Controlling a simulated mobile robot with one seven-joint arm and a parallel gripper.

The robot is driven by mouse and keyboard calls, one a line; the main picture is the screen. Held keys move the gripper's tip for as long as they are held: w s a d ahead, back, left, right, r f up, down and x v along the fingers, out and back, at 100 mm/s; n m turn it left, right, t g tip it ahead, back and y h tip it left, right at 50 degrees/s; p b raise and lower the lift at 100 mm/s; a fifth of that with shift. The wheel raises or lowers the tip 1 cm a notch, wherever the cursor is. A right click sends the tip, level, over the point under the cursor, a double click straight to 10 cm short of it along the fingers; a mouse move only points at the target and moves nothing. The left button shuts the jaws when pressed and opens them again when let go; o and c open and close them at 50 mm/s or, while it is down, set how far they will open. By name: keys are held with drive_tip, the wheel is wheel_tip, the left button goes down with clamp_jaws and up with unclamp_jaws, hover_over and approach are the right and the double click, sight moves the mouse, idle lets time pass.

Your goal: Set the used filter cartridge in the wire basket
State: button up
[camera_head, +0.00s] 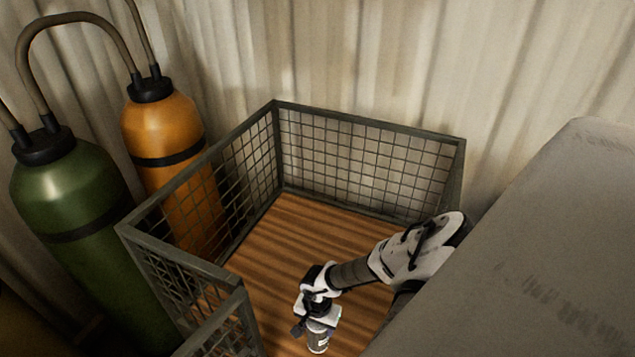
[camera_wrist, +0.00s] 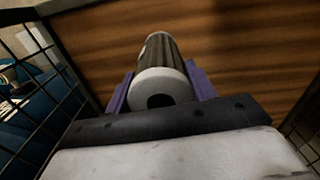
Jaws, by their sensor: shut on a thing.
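The used filter cartridge (camera_wrist: 160,72) is a grey cylinder with a white end cap that has a dark hole. My gripper (camera_wrist: 160,92) is shut on it, with a purple finger on each side near the capped end. In the head view the cartridge (camera_head: 318,338) hangs below my gripper (camera_head: 314,322), roughly upright. The wire basket (camera_head: 205,265) has a dark metal frame, mesh walls and a brown slatted wooden floor. The gripper and cartridge are inside its walls, near the front. I cannot tell whether the cartridge's far end touches the floor.
A green gas cylinder (camera_head: 75,205) and an orange one (camera_head: 160,130) with hoses stand left of the basket. A large grey surface (camera_head: 545,240) lies close on the right. A corrugated wall (camera_head: 390,60) is behind. The basket floor (camera_head: 300,230) is clear behind my gripper.

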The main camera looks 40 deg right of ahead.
drive_tip(key=shift+f, duration=2.5)
drive_tip(key=shift+f, duration=0.15)
drive_tip(key=o, duration=1.2)
wheel_tip(320, 180, up, 12)
drive_tip(key=shift+r+b, duration=0.25)
drive_tip(key=shift+b, duration=0.85)
